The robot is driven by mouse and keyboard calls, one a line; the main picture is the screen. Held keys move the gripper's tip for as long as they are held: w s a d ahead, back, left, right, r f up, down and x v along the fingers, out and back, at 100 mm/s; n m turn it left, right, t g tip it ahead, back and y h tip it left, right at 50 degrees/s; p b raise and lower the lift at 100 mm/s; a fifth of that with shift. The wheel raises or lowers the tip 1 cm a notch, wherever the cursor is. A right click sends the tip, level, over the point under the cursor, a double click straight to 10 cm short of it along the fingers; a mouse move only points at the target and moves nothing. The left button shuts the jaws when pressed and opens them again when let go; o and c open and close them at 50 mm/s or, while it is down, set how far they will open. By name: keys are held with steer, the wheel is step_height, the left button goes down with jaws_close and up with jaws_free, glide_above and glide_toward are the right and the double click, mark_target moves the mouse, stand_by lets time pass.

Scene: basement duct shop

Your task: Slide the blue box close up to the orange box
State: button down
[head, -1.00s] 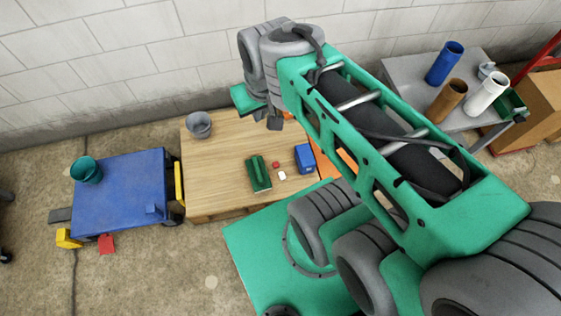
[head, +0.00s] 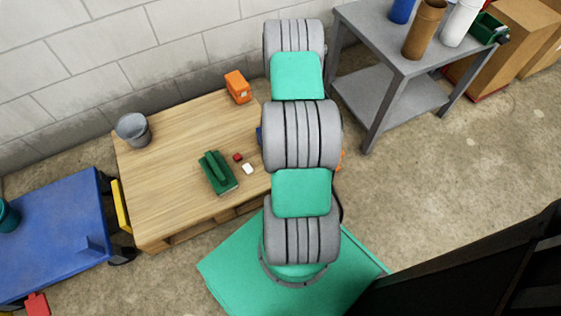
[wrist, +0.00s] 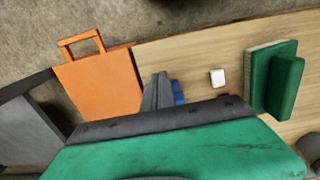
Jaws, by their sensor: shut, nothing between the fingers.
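The blue box (head: 259,136) shows only as a sliver at the left edge of my arm in the head view. In the wrist view part of the blue box (wrist: 179,92) shows just right of my gripper (wrist: 158,80), whose grey fingers are together and empty. I cannot tell whether they touch the box. The orange box (head: 237,87) stands near the back right corner of the wooden table (head: 180,130). It is apart from the blue box, with bare wood between. My arm hides my gripper in the head view.
A green object (head: 217,172), a red block (head: 238,157) and a white block (head: 248,169) lie left of the blue box. A grey bucket (head: 133,130) stands at the back left. An orange panel with a handle (wrist: 103,82) is at the table end. A grey cart (head: 385,50) stands right.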

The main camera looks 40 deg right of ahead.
step_height(320, 180, down, 9)
steer(key=b, duration=0.3)
steer(key=shift+w+d+f+b, duration=0.15)
steer(key=shift+w+b, duration=0.25)
steer(key=shift+w, duration=0.2)
steer(key=shift+w+d+f+b, duration=0.15)
steer(key=shift+w+b, duration=0.25)
steer(key=shift+w, duration=0.2)
steer(key=shift+w+d+r, duration=0.2)
steer(key=shift+w+r, duration=0.05)
steer(key=shift+w, duration=0.5)
